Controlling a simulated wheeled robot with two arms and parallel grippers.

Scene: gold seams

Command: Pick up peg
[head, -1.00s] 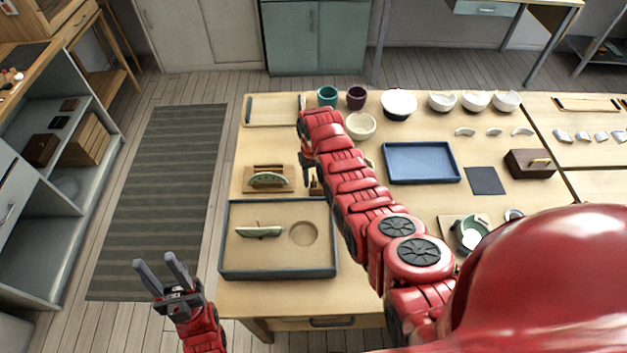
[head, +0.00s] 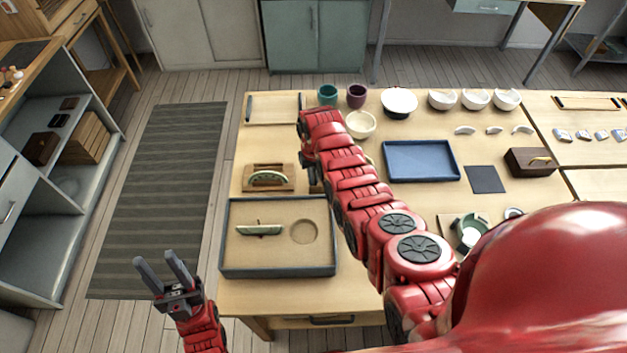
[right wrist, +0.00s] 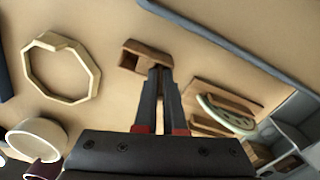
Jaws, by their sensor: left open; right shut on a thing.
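My right gripper (right wrist: 158,72) points down at a small brown wooden block (right wrist: 145,55) with a dark opening in the right wrist view. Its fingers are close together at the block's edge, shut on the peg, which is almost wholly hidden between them. In the head view the block (head: 316,187) shows only in part beside my red right arm, which hides most of that gripper. My left gripper (head: 156,259) is open and empty, out over the floor left of the table.
A wooden stand with a green-rimmed piece (head: 268,178) is close to the block. A dark-edged tray (head: 278,268) lies in front. An octagonal ring (right wrist: 60,68) shows in the wrist view.

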